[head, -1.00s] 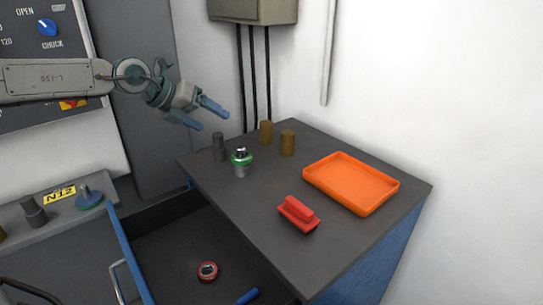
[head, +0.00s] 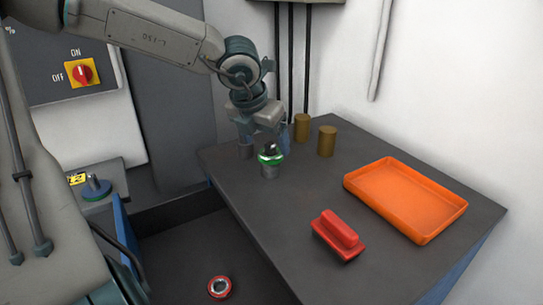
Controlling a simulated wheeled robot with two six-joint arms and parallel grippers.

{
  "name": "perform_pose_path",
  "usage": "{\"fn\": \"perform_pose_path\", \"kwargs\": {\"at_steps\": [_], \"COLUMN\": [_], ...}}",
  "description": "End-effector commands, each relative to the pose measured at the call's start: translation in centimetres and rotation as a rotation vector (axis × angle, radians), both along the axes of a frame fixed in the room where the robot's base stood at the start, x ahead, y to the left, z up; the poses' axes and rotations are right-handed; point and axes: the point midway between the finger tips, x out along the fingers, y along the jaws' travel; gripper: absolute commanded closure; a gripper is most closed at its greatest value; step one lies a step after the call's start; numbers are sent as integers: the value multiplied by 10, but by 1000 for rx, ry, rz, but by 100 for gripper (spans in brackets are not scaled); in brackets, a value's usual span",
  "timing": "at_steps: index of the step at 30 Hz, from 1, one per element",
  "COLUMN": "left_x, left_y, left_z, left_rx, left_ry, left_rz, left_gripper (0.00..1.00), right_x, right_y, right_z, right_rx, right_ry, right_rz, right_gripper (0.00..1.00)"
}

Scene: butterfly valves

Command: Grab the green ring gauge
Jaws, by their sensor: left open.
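The green ring gauge (head: 271,158) is a green band around a short grey metal piece with a dark top, standing upright near the left end of the dark cabinet top (head: 300,215). My left gripper (head: 264,138) points down just behind and above it in the picture. Its blue fingers are spread, one to each side; the left one is partly hidden by the gripper's own body. I cannot tell whether a finger touches the gauge. My right gripper is out of view.
Two brown cylinders (head: 327,141) stand behind, to the right of the gripper. A red-handled block (head: 338,236) and an orange tray (head: 455,219) lie to the right. An open drawer below holds a red ring (head: 219,286). The cabinet top between gauge and red block is clear.

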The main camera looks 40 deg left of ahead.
Motion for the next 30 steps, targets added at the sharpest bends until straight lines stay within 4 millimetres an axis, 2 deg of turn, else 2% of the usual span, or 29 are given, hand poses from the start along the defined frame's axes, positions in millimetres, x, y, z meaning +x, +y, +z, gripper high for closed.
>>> {"fn": "perform_pose_path", "kwargs": {"at_steps": [8,12,21,23,30], "left_x": [19,24,26,26,26], "left_y": [11,12,12,12,12], "left_z": [-25,-39,-43,-43,-42], "left_rx": [-1,0,-1,-1,-1], "left_ry": [5,2,0,0,0], "left_rz": [0,0,0,0,0], "left_gripper": [21,21,21,29,76], "right_x": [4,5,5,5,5], "right_y": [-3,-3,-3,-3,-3], "right_z": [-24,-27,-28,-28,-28], "right_rx": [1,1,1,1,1], "right_ry": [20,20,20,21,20], "right_rz": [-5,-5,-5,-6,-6], "right_gripper": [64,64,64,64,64]}}
